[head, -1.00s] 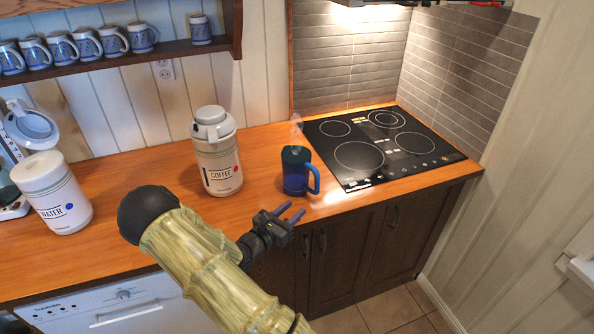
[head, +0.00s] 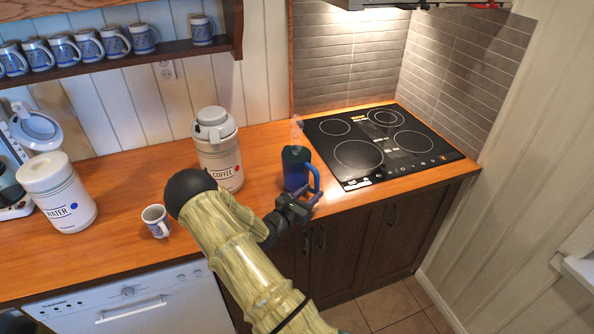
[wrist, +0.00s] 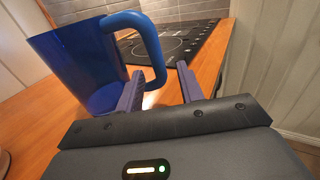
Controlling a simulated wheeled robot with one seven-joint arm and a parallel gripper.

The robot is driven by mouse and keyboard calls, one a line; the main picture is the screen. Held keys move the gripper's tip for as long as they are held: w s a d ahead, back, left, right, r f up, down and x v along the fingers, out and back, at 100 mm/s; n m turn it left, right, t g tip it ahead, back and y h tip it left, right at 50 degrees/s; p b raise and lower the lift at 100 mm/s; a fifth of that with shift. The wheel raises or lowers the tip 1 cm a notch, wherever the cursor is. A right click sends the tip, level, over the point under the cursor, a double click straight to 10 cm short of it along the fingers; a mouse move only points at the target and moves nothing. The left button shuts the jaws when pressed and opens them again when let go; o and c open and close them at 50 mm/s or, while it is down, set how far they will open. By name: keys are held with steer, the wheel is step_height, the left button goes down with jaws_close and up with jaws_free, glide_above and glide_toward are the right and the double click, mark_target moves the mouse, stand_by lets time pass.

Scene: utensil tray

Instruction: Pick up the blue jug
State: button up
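The blue jug (head: 296,170) stands upright on the wooden counter, left of the cooktop, with faint steam above its dark top. Its handle is on the right side. In the wrist view the jug (wrist: 80,65) fills the upper left, with its handle (wrist: 150,50) just beyond my fingertips. My gripper (head: 303,197) is at the counter's front edge, close to the jug's handle. In the wrist view my gripper (wrist: 160,85) has its two fingers apart with a gap between them, near the lower end of the handle. Nothing is held. I cannot tell whether a finger touches the jug.
A coffee canister (head: 220,150) stands left of the jug. A small mug (head: 156,220) and a water canister (head: 58,195) are further left. The black cooktop (head: 375,145) lies to the right. Several mugs (head: 90,44) stand on the shelf above.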

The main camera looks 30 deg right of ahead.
mark_target(315, 188)
steer(key=p+x, duration=0.1)
steer(key=x, duration=0.3)
steer(key=shift+w, duration=0.1)
steer(key=shift+a, duration=0.1)
steer(key=shift+c, duration=0.2)
jaws_close()
